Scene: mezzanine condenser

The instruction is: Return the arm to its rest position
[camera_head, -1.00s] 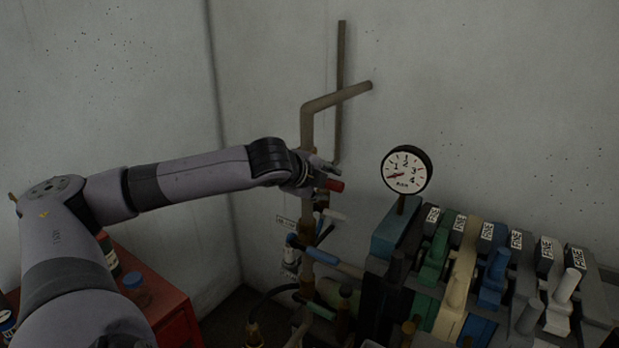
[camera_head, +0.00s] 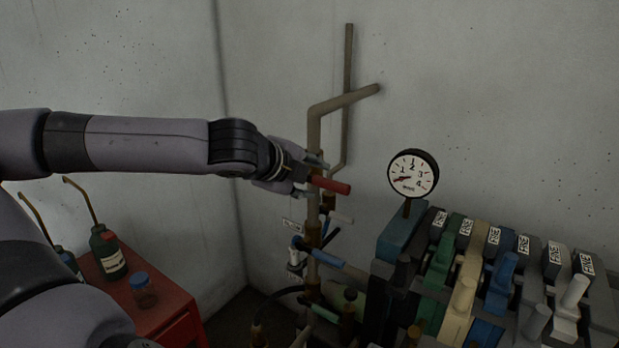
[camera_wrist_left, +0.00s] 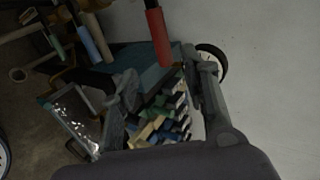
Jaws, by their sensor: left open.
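My left gripper (camera_head: 312,174) is open at the end of my left arm, which comes in from the left. It is beside the upright pipe (camera_head: 313,135), close to a red valve handle (camera_head: 331,185) that points right. The red handle (camera_wrist_left: 158,36) shows beyond the fingers there, at the top. I cannot tell from the head view whether a finger touches the pipe or handle. My right gripper is not in view.
A round gauge (camera_head: 413,174) stands right of the pipe, above a row of coloured levers (camera_head: 497,280). A blue handle (camera_head: 327,258) sits lower on the pipes. A red cabinet (camera_head: 160,305) with a green bottle (camera_head: 108,252) and a blue-capped jar (camera_head: 145,290) stands at lower left.

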